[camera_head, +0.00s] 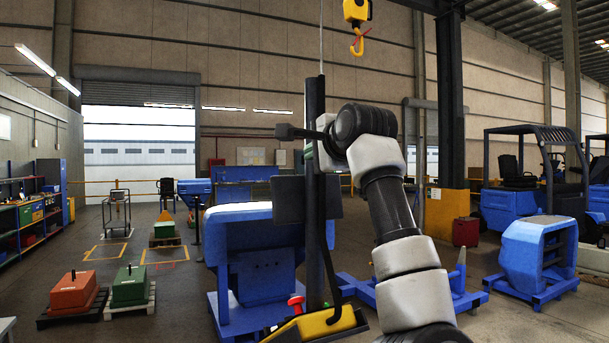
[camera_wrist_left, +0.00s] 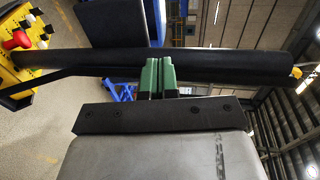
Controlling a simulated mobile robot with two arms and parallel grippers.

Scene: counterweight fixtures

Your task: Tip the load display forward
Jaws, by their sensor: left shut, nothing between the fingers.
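A dark flat panel, which looks like the load display (camera_head: 288,197), stands behind a thick black post (camera_head: 315,110) in the head view. The post hides its middle, and the side facing me is plain and dark. The panel also shows at the top of the left wrist view (camera_wrist_left: 112,22). My left gripper (camera_head: 309,151) is at the post, above the panel's top edge. In the left wrist view its green fingertips (camera_wrist_left: 158,72) are together with nothing between them, right against or just short of the post; I cannot tell if they touch. My right gripper is out of view.
A yellow control box (camera_head: 330,320) with a red knob (camera_head: 296,301) sits at the post's foot. A blue machine (camera_head: 262,272) stands behind. A yellow crane hook (camera_head: 357,42) hangs above.

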